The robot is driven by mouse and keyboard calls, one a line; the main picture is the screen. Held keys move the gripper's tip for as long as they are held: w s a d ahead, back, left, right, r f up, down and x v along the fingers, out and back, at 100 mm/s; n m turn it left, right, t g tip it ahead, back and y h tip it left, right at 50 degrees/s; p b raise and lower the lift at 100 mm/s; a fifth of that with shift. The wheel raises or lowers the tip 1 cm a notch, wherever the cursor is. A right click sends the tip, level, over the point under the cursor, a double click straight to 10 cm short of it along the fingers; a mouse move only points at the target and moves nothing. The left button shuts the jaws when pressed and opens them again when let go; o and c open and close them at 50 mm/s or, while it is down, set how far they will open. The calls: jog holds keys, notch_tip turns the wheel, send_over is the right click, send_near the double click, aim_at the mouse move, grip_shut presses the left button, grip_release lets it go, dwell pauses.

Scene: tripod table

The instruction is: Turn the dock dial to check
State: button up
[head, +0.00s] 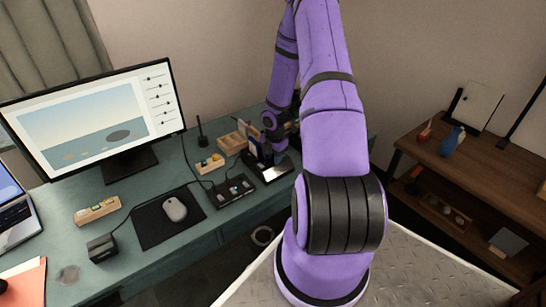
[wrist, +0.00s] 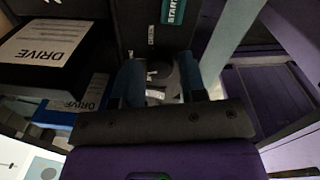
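The dock (wrist: 140,20) shows in the wrist view as a dark panel with a teal START label (wrist: 172,10) and small white labels. A grey round part (wrist: 163,74), which looks like the dial, lies between the fingertips of my gripper (wrist: 160,82). The two bluish fingers stand apart, one on each side of it. I see no clear contact, and the dial's pointing and the small labels are too dim to read. In the head view my arm reaches over the desk and hides most of the gripper and the dock (head: 276,170).
Light cards marked DRIVE (wrist: 45,45) lie left of the gripper in the wrist view. The teal desk (head: 150,185) also holds a monitor (head: 95,115), a mouse (head: 175,209), a black tray (head: 231,190) and wooden blocks. A brown shelf (head: 460,165) stands at the right.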

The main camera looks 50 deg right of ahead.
aim_at(272, 159)
jog(key=shift+r, duration=0.15)
notch_tip(272, 159, up, 10)
jog(key=shift+s+r, duration=0.25)
jog(key=shift+s, duration=0.05)
jog(key=shift+o, duration=1.4)
jog(key=f+m, duration=0.3)
jog(key=m, duration=0.3)
jog(key=f+m, duration=0.4)
jog(key=m, duration=0.2)
jog(key=f+m, duration=0.3)
jog(key=m, duration=0.3)
jog(key=shift+w+f+g+h, duration=0.3)
jog(key=shift+w+f, duration=0.05)
jog(key=shift+f, duration=0.05)
jog(key=c, duration=0.9)
